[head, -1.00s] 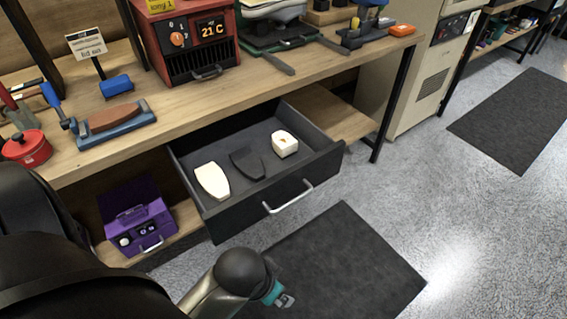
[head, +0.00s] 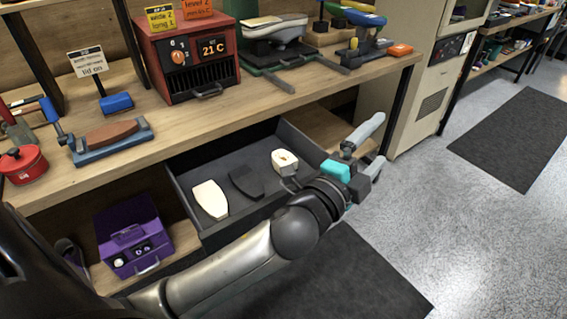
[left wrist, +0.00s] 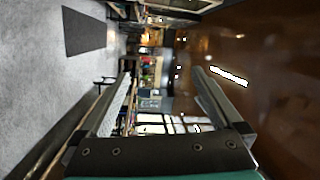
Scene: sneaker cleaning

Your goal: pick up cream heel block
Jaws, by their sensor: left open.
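The cream heel block (head: 284,162) is a chunky cream piece with a recess in its top. It sits at the right of the open dark drawer (head: 213,236) in the head view. My left gripper (head: 380,139) is open, to the right of the block and above the drawer's right end, clear of the block. Its two fingers also show in the left wrist view (left wrist: 162,76), spread with nothing between them. The block is not seen in the left wrist view. My left forearm covers much of the drawer's front. My right gripper is not in view.
A flat cream sole-shaped piece (head: 210,199) and a dark piece (head: 246,182) lie left of the block in the drawer. The workbench (head: 240,120) overhangs the drawer's back. A purple box (head: 133,237) stands on the lower shelf. A dark mat (head: 370,285) lies on the floor.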

